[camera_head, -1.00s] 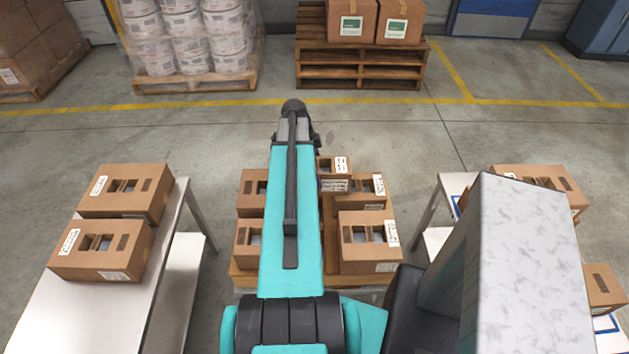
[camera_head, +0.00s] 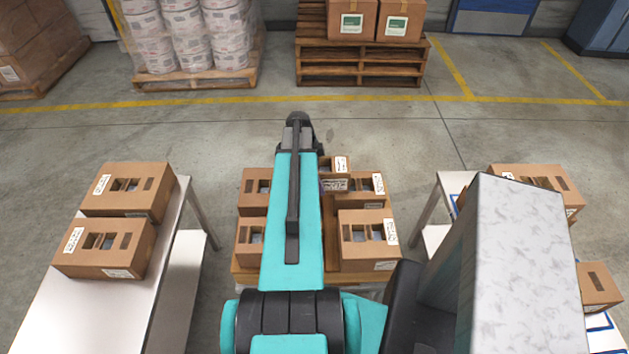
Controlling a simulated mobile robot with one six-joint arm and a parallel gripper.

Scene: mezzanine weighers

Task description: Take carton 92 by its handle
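Several brown cartons with handle cut-outs and white labels are in view; the label print is too small to tell which is carton 92. A pallet (camera_head: 327,250) ahead bears a front right carton (camera_head: 367,241), a back right carton (camera_head: 367,188), a back left carton (camera_head: 254,190), a front left carton (camera_head: 249,242) and a smaller, higher carton (camera_head: 335,170). My teal arm reaches out over the pallet and partly hides the left cartons and the small one. My gripper is hidden beyond the arm's dark far end, so its fingers do not show.
Two cartons (camera_head: 127,190) (camera_head: 104,248) stand on the left metal table (camera_head: 90,310). More cartons (camera_head: 536,184) (camera_head: 598,287) are on the right, partly behind a grey-white block. Loaded pallets (camera_head: 360,68) stand behind the yellow floor line. Bare floor lies between.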

